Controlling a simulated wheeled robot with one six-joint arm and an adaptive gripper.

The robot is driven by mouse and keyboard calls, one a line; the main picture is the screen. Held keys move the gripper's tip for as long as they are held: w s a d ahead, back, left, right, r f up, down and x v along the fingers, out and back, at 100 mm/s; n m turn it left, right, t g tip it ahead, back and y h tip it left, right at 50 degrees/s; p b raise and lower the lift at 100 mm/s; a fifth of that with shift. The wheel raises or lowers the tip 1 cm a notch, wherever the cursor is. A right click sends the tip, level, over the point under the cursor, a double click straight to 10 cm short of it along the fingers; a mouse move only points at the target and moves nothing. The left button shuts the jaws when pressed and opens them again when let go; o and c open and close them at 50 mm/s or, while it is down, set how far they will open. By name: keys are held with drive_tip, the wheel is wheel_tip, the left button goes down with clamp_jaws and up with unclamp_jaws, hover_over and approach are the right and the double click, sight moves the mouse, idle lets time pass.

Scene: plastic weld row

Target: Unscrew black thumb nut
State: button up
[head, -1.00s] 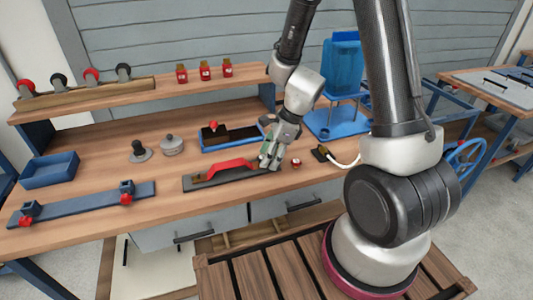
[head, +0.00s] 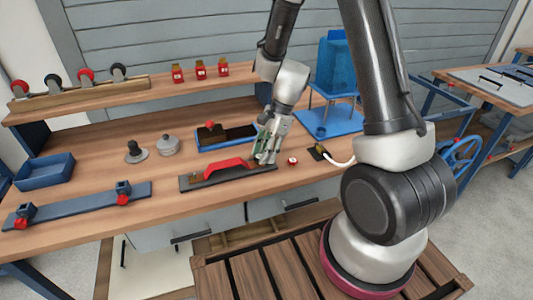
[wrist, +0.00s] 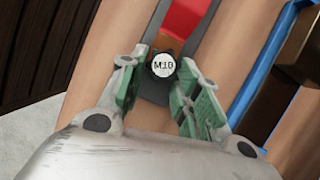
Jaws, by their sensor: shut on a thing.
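A black thumb nut (wrist: 162,65) with a white top marked "M10" shows in the wrist view. It sits at the end of a dark grey plate (wrist: 152,90) beside a red bar (wrist: 185,18). My gripper (wrist: 165,62) has its green-padded fingers on either side of the nut and is shut on it. In the head view my gripper (head: 266,158) is at the right end of the dark plate (head: 193,184) with the red bar (head: 228,167), and it hides the nut there.
A small red piece with a white top (head: 292,161) lies just right of my gripper. A blue tray (head: 202,142) is behind the plate. A blue stand (head: 335,121) is at the back right. A blue bin (head: 42,173) and a long fixture (head: 80,207) are left.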

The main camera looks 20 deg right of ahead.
drive_tip(key=n+g, duration=0.1)
drive_tip(key=n, duration=0.1)
drive_tip(key=a+n+g+h, duration=0.1)
drive_tip(key=n, duration=0.2)
drive_tip(key=w+n, duration=0.1)
drive_tip(key=n, duration=0.1)
drive_tip(key=shift+a+n+g, duration=0.15)
drive_tip(key=shift+n+g, duration=0.25)
drive_tip(key=shift+c, duration=0.2)
drive_tip(key=n+h, duration=0.1)
drive_tip(key=n, duration=0.3)
drive_tip(key=n+h, duration=0.1)
drive_tip(key=n, duration=0.1)
drive_tip(key=shift+w+a+g+h, duration=0.15)
drive_tip(key=shift+w+g+h, duration=0.15)
drive_tip(key=shift+w+g, duration=0.1)
drive_tip(key=shift+r, duration=0.1)
drive_tip(key=o, duration=0.9)
